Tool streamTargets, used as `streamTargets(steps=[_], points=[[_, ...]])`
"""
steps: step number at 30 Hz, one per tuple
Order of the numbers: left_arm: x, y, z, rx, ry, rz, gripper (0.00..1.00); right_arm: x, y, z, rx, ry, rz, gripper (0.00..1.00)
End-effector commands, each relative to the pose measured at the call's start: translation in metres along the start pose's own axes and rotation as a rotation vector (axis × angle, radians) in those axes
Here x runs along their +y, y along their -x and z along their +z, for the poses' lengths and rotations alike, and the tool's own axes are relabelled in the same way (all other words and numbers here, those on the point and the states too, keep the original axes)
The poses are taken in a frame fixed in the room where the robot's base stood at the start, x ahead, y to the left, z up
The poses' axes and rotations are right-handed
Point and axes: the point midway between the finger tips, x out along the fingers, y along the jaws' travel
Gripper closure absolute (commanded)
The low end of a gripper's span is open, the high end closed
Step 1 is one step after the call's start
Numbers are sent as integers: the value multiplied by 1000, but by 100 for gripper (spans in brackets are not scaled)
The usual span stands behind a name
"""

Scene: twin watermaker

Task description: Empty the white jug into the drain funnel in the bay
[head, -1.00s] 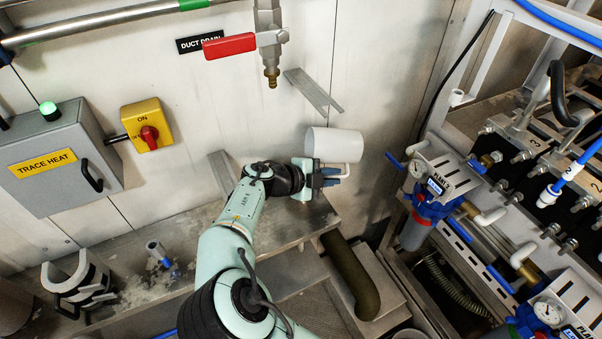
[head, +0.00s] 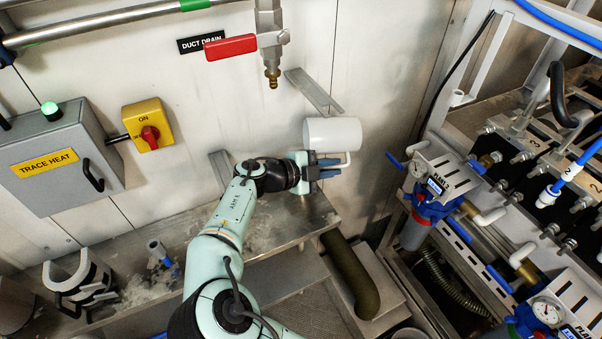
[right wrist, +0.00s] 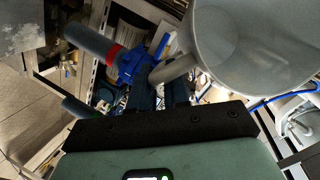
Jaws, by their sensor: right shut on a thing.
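The white jug (head: 333,134) is in front of the wall, lying nearly on its side in the head view. My right gripper (head: 328,167) is shut on its handle, below the jug's body, and holds it above the metal ledge. In the right wrist view the jug (right wrist: 255,45) fills the upper right, with its handle (right wrist: 174,68) between the fingers (right wrist: 160,95). I cannot tell whether there is liquid in it. I cannot clearly make out the drain funnel. My left gripper is out of view.
A valve with a red handle (head: 230,46) and brass nozzle hangs above the jug, by the "DUCT DRAIN" label (head: 202,41). A metal bracket (head: 313,91) sticks out just above. A dark pipe (head: 352,275) runs below. Blue filter units (head: 434,207) stand at right.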

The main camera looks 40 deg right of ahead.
Motion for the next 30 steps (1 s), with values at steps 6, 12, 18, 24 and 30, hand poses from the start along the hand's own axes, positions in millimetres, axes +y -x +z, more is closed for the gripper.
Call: streamTargets(steps=[6, 12, 18, 24, 30], points=[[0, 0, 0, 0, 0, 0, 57, -6, 3, -4, 19, 5, -22, 100], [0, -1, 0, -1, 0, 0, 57, -9, 5, -6, 36, 12, -42, 100], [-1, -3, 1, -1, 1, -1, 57, -13, 7, -8, 53, 17, -61, 100], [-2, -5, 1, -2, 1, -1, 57, -16, 9, -10, 69, 23, -82, 100], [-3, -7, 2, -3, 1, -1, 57, -18, 10, -12, 87, 28, -100, 100]])
